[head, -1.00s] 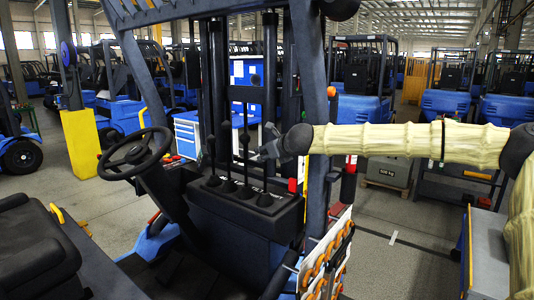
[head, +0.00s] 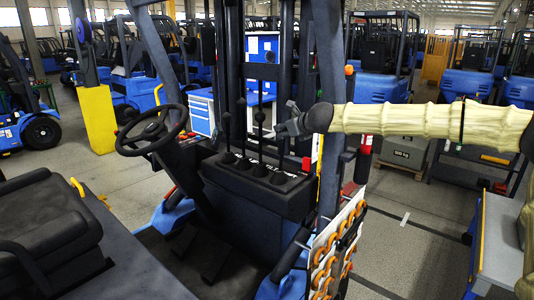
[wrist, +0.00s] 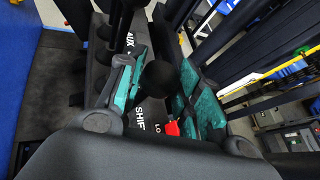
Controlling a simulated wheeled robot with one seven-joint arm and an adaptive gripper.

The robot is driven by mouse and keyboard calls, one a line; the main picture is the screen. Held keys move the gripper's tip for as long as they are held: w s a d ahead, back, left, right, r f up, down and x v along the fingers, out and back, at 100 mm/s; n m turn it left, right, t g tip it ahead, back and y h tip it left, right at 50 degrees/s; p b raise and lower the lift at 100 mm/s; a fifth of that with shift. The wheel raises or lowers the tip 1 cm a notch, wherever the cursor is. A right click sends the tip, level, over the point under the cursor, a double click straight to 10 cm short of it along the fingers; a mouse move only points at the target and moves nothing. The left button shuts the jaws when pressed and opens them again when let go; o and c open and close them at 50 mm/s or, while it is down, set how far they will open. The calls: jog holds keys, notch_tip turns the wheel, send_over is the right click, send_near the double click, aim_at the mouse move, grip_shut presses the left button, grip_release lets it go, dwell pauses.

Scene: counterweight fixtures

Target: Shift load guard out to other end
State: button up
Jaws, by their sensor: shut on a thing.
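A black lever console (head: 255,195) stands in the forklift cab, with several thin black levers (head: 243,112) rising from it. My gripper (head: 282,131) is at the console's right end, above its top. In the wrist view, my gripper (wrist: 160,70) has its teal-padded fingers on both sides of a round black lever knob (wrist: 160,82). It is shut on this knob. The panel below shows "SHIFT" lettering (wrist: 148,128) near the knob and "AUX" farther up. The gripped lever's shaft is mostly hidden. I cannot make out the load guard.
A red button (head: 306,163) sits at the console's right end. The cab's dark post (head: 330,110) stands just right of my gripper. A steering wheel (head: 152,130) is at left. A panel with orange rings (head: 338,245) hangs below my arm.

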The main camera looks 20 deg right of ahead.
jog(key=shift+w+d+f+p, duration=0.15)
jog(key=shift+w+d+p, duration=0.25)
jog(key=shift+d, duration=0.4)
jog(key=shift+w+d+f+p, duration=0.15)
jog(key=shift+w+d, duration=0.35)
jog(key=shift+d, duration=0.3)
jog(key=shift+r, duration=0.1)
dwell(0.5)
dwell(1.8)
jog(key=shift+s+a+b, duration=0.15)
jog(key=shift+a+b, duration=0.25)
jog(key=shift+s+a+r+b, duration=0.15)
jog(key=shift+s+a+b, duration=0.3)
jog(key=shift+a, duration=0.3)
jog(key=shift+s+a+r+b, duration=0.1)
jog(key=shift+s+a+b, duration=0.35)
jog(key=shift+a, duration=0.3)
jog(key=shift+s+a+r+b, duration=0.15)
jog(key=shift+s+a+b, duration=0.15)
jog(key=shift+s+a, duration=0.35)
jog(key=shift+c, duration=0.2)
jog(key=shift+w+a, duration=0.1)
jog(key=shift+a, duration=0.05)
jog(key=o, duration=0.9)
